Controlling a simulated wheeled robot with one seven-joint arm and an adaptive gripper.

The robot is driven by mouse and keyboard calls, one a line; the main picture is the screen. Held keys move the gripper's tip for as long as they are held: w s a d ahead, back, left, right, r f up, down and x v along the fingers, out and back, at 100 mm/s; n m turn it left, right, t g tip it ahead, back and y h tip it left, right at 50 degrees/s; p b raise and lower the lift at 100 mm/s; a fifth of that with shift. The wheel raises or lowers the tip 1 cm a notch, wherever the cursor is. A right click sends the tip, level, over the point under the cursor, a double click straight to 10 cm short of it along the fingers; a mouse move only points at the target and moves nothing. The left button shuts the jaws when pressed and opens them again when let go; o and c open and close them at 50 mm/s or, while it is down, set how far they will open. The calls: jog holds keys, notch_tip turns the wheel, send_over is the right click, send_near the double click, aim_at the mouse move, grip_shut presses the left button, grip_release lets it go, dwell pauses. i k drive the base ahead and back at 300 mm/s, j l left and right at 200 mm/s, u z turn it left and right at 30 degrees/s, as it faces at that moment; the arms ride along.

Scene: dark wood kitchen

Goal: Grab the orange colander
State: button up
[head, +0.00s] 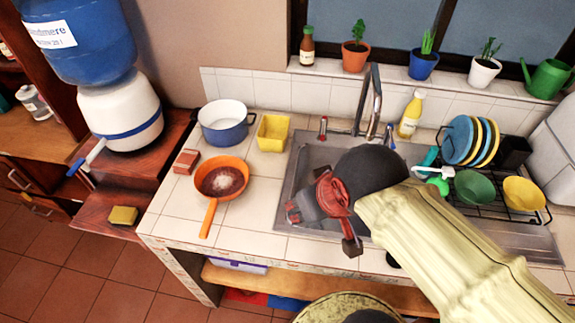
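An orange round vessel with a long handle (206,217) sits on the white tiled counter, left of the sink. Its inside looks dark reddish brown with a pale patch. It looks like a pan, and I cannot tell whether it has the holes of a colander. No other orange vessel of this kind shows on the counter. My gripper (322,229) is over the left part of the sink, to the right of the orange vessel and apart from it. Its fingers are spread, with nothing seen between them.
A blue pot (226,133) and a yellow square container (272,133) stand behind the orange vessel. A reddish block (186,161) lies to its left. The sink (294,183) has a tall faucet (375,100). A dish rack with plates and bowls stands at right. Counter front left is clear.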

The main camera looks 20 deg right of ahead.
aim_at(221, 178)
jog(key=j+z, duration=0.2)
jog(key=j, duration=0.2)
jog(key=j+z, duration=0.2)
jog(key=j, duration=0.25)
jog(key=k+j+z, duration=0.15)
jog(key=j, duration=0.2)
jog(key=k+j+z, duration=0.2)
jog(key=j, duration=0.2)
jog(key=j+z, duration=0.2)
jog(key=j, duration=0.2)
jog(key=k+j+z, duration=0.2)
jog(key=j, duration=0.15)
